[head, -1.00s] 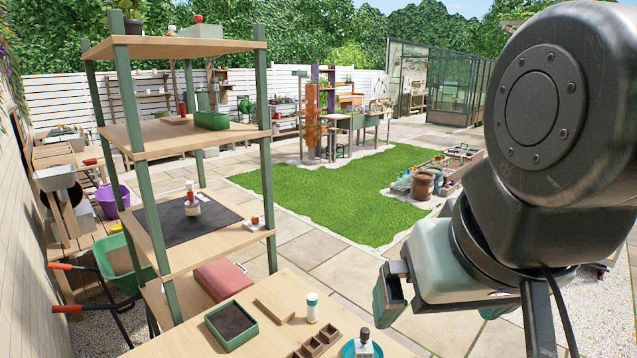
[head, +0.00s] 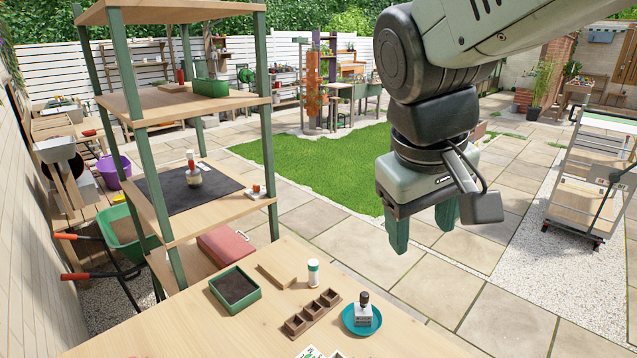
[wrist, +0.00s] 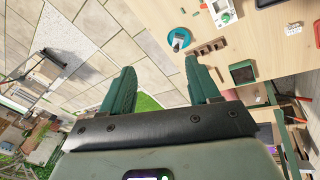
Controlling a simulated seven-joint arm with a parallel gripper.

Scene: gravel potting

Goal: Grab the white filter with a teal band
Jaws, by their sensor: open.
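A small white cylinder with a teal-green band near its top (head: 313,274), which looks like the filter, stands upright on the wooden table (head: 215,335). It is between a wooden block and a brown compartment tray. My gripper (head: 422,230) is open and empty, fingers pointing down, above and to the right of the cylinder and well apart from it. The fingers also show in the wrist view (wrist: 158,75), with the table edge near the right finger. I cannot clearly make out the cylinder in that view.
A teal saucer (head: 376,326) holding a white dark-capped item (head: 364,310) is right of the brown tray (head: 313,312). A green soil tray (head: 255,295) and wooden block (head: 277,274) are to the left. A shelf rack (head: 133,148) stands behind. Paving beyond the table is free.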

